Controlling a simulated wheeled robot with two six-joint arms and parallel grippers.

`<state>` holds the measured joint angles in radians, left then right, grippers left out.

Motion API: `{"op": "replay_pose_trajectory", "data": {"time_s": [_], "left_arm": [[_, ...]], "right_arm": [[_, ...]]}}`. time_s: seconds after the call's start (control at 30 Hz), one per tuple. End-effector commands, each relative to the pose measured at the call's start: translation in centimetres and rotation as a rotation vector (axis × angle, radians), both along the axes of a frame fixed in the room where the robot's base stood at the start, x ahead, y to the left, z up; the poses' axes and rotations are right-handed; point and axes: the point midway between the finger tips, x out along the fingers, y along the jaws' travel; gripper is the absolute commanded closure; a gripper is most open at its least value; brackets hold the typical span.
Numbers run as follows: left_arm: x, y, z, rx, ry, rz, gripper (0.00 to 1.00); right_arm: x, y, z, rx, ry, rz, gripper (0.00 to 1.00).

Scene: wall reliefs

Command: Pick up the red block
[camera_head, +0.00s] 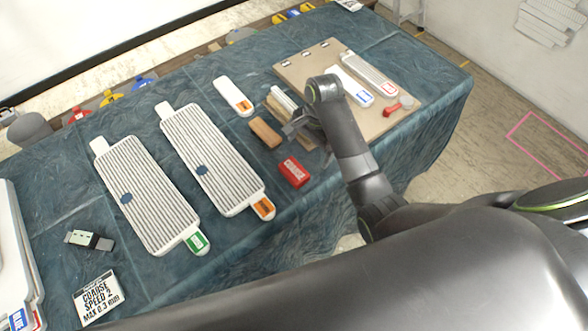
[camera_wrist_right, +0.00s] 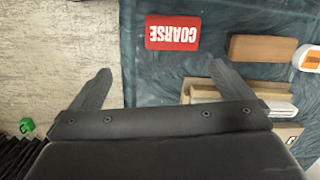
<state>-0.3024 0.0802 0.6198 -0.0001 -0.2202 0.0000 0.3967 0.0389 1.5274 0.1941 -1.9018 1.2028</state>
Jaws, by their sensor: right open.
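The red block (camera_head: 293,171) lies on the blue-green cloth of the table, near the front edge, right of the two ribbed boards. In the right wrist view the red block (camera_wrist_right: 172,32) shows its top with the word COARSE upside down, beyond the fingertips. My right gripper (camera_head: 297,130) is above the table, a little behind the red block in the head view. In the wrist view its fingers (camera_wrist_right: 160,80) are spread wide with nothing between them. The red block is apart from both fingers. My left gripper is not in view.
A brown block (camera_head: 265,132) lies behind the red block. Two ribbed white boards (camera_head: 146,195) (camera_head: 211,158) lie to the left. A wooden board (camera_head: 385,125) with tools lies to the right. The table's front edge is close to the red block.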

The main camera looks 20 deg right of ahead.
Motion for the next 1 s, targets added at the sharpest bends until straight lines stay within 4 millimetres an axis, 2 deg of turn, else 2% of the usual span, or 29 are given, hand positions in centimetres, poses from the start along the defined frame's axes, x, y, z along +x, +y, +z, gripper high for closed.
{"op": "replay_pose_trajectory", "data": {"time_s": [0.03,0.1,0.2,0.27,0.73,0.8,1.0], "left_arm": [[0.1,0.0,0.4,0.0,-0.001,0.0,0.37],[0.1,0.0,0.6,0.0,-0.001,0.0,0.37],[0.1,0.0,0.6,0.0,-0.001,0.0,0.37],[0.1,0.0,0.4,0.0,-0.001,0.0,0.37],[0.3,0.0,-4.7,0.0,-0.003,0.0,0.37],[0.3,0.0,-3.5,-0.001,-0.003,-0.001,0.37],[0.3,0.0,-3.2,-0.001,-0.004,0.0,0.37]], "right_arm": [[1.0,0.7,1.8,0.005,0.015,-0.031,0.0],[1.8,1.3,3.3,0.007,0.038,-0.072,0.0],[2.3,1.9,4.4,0.006,0.06,-0.108,0.0],[2.4,2.0,4.5,0.006,0.067,-0.118,0.0],[2.1,2.7,-0.9,0.008,0.068,-0.121,0.0],[1.9,3.0,-1.9,0.007,0.074,-0.123,0.0],[1.8,3.5,-5.7,0.006,0.071,-0.121,0.0]]}}
